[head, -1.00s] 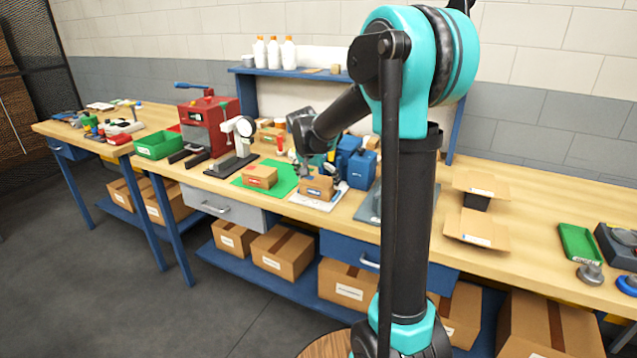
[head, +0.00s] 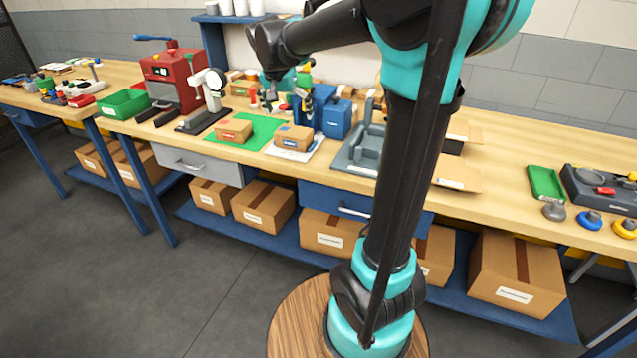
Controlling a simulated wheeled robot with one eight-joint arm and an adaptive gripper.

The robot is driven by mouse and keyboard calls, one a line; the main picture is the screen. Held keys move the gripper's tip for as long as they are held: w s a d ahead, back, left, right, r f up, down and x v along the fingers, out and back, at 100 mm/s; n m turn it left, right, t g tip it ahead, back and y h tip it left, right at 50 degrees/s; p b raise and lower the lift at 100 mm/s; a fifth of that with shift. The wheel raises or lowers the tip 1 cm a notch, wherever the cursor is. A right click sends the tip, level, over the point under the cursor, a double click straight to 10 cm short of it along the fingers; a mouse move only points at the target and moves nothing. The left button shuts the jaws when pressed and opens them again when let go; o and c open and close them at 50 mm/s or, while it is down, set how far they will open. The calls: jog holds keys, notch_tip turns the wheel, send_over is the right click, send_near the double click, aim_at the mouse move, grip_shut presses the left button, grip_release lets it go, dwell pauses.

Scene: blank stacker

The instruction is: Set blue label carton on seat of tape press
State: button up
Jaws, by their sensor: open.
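The blue label carton (head: 294,138), a small brown box, sits on a white sheet (head: 272,151) on the bench. My gripper (head: 304,104) is above and behind it, small in the picture, apart from it and open with nothing seen in it. Behind and right of the carton stands a blue machine (head: 336,121). Right of that is a grey fixture (head: 361,153) with a flat base and upright post, partly covered by my arm. A red press (head: 172,78) with a blue lever stands farther left. I cannot tell for certain which of these is the tape press.
A similar carton with a red label (head: 233,131) sits on a green mat (head: 262,127) to the left. A dial gauge stand (head: 208,97) is behind it. Open cartons (head: 457,172) and a green tray (head: 546,184) lie to the right.

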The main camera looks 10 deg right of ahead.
jog(key=s+d+f+n+y, duration=0.1)
jog(key=s+d+f+n, duration=0.2)
jog(key=s+f, duration=0.7)
jog(key=s+d+f+n+y, duration=0.1)
jog(key=s+d+f+n, duration=0.2)
jog(key=s+f, duration=0.7)
jog(key=s, duration=0.5)
jog(key=shift+s+f+n+t, duration=0.2)
jog(key=shift+f+n+t, duration=0.1)
jog(key=shift+f, duration=0.05)
